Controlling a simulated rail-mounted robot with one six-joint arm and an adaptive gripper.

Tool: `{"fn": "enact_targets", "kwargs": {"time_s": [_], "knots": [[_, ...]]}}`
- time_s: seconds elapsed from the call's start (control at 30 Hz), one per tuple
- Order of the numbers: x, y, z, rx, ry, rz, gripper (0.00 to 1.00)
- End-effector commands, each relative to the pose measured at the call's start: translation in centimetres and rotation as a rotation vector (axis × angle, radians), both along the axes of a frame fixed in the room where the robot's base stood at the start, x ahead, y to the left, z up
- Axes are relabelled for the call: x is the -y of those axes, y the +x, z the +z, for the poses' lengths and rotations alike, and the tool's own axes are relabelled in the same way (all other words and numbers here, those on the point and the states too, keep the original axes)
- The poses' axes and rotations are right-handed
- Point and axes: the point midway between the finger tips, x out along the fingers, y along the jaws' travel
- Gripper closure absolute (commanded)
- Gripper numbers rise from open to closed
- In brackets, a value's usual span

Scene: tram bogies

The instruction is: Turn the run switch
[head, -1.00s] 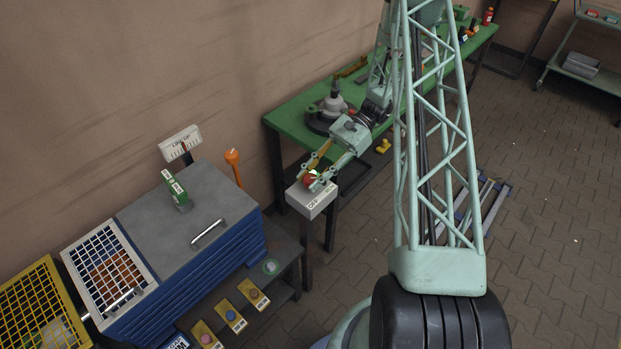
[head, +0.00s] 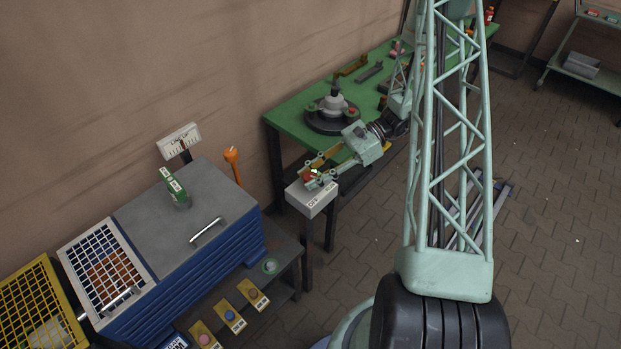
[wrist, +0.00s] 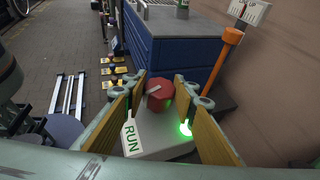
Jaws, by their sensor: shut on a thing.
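The run switch is a red knob (wrist: 158,96) with a pale pointer bar, on top of a light grey box (head: 318,201) on a post. In the wrist view the bar slants from upper right to lower left, and a tab lettered RUN (wrist: 131,136) is at lower left. A green lamp (wrist: 186,128) glows on the box beside the knob. My gripper (wrist: 160,96) is shut on the knob, one wood-coloured finger on each side. In the head view my gripper (head: 316,174) reaches in from the upper right and partly hides the red knob (head: 310,175).
A blue cabinet (head: 205,262) with a grey top stands left of the switch box. An orange post (head: 233,165) rises behind it. The green bench (head: 292,118) is behind my gripper. The paved floor (head: 555,240) to the right is largely clear.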

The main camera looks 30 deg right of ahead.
Motion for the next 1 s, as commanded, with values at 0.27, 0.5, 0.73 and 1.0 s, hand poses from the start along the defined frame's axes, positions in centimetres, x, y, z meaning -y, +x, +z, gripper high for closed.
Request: {"fn": "enact_targets", "kwargs": {"time_s": [0.27,0.5,0.73,1.0], "knots": [[0.00,-0.14,-0.19,-0.002,0.001,-0.196,0.85],[-0.03,-0.15,-0.26,-0.002,0.001,-0.344,0.85],[-0.03,-0.12,-0.31,-0.002,0.001,-0.478,0.85],[-0.09,-0.11,-0.13,-0.002,0.001,-0.607,0.85]]}}
